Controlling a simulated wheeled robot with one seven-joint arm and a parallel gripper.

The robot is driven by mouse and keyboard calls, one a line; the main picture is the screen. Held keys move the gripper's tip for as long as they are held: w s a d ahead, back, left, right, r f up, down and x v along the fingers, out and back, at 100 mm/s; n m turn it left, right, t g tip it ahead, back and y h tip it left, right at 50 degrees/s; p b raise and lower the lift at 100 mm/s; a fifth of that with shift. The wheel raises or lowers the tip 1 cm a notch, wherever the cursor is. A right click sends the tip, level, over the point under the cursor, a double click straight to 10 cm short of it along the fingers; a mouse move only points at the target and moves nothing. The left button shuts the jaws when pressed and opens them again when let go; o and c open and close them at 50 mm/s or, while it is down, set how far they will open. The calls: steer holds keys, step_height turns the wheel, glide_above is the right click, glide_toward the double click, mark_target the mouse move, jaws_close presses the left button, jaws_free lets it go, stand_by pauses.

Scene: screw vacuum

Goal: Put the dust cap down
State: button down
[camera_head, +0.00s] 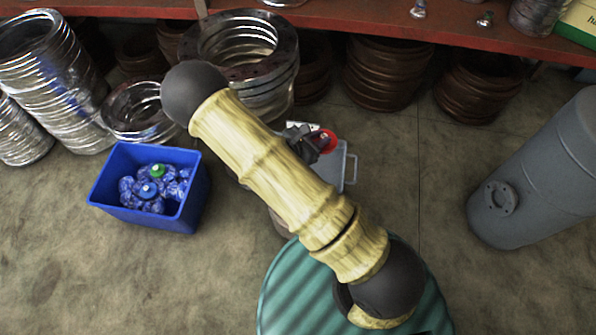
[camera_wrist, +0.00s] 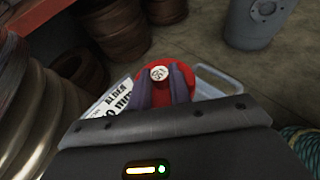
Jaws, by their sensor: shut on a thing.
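A red dust cap (camera_wrist: 182,80) with a pale round centre sits between the fingertips of my gripper (camera_wrist: 162,92) in the wrist view. My gripper is shut on it. In the head view the red cap (camera_head: 326,140) shows at the end of my gripper (camera_head: 305,138), just beyond my arm, which hides much of what is below. A pale grey box or tray (camera_head: 346,170) lies below and beside the cap, and it also shows in the wrist view (camera_wrist: 205,88). I cannot tell whether the cap touches anything below it.
A blue bin (camera_head: 148,212) with blue bottles stands on the floor at left. Stacked metal rings (camera_head: 50,75) stand at far left. A printed label (camera_wrist: 115,103) shows beside my gripper.

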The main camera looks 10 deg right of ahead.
steer(key=shift+r, duration=0.1)
steer(key=s+d+r+n+t+y, duration=0.1)
steer(key=d+r, duration=0.2)
steer(key=d, duration=0.4)
steer(key=shift+s+r, duration=0.15)
steer(key=shift+s, duration=0.15)
steer(key=shift+w+d, duration=0.1)
steer(key=shift+w, duration=0.05)
